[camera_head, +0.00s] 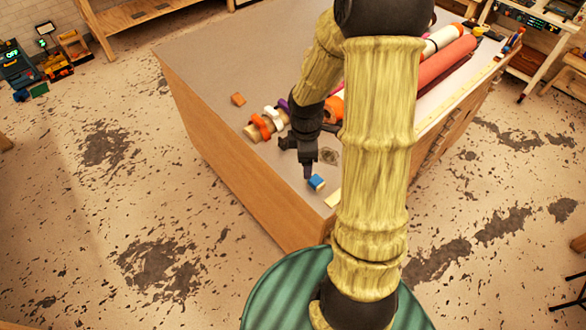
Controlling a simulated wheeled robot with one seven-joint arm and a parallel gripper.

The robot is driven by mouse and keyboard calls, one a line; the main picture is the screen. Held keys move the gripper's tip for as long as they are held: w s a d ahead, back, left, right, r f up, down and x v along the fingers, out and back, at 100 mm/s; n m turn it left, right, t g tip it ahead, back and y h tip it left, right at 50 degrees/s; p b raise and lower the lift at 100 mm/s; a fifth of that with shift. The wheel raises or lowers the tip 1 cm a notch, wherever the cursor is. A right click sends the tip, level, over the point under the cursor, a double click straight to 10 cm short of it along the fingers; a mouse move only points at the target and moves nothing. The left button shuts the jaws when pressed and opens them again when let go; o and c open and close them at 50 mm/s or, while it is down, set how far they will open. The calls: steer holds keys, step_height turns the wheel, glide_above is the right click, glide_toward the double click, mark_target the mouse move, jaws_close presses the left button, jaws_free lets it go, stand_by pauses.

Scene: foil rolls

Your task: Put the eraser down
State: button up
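A small blue block with a pale side, which looks like the eraser (316,183), is near the front corner of the table (205,70). My gripper (307,172) is dark and points down, with a fingertip right at the block's upper left edge. Whether the fingers hold the block or only stand beside it cannot be told, nor whether the block touches the table. A second dark part sticks out to the left of the finger. My arm covers part of the table behind.
An orange-brown block (238,99) lies on the table's left part. A row of colored rings (262,126) on a rod lies near the left edge. A red roll (446,62) and a white roll (440,40) lie at the right. A pale yellow strip (333,197) lies near the corner.

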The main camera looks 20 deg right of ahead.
steer(key=s+a+r+m+t, duration=0.2)
steer(key=s+a+r+m, duration=0.5)
steer(key=m, duration=0.7)
steer(key=shift+s+a+r+y, duration=0.3)
steer(key=shift+s+r, duration=0.55)
steer(key=shift+f, duration=0.1)
steer(key=b+x, duration=0.3)
steer(key=s+b+x, duration=0.1)
steer(key=b+x, duration=0.2)
steer(key=shift+s, duration=0.1)
steer(key=shift+c, duration=0.4)
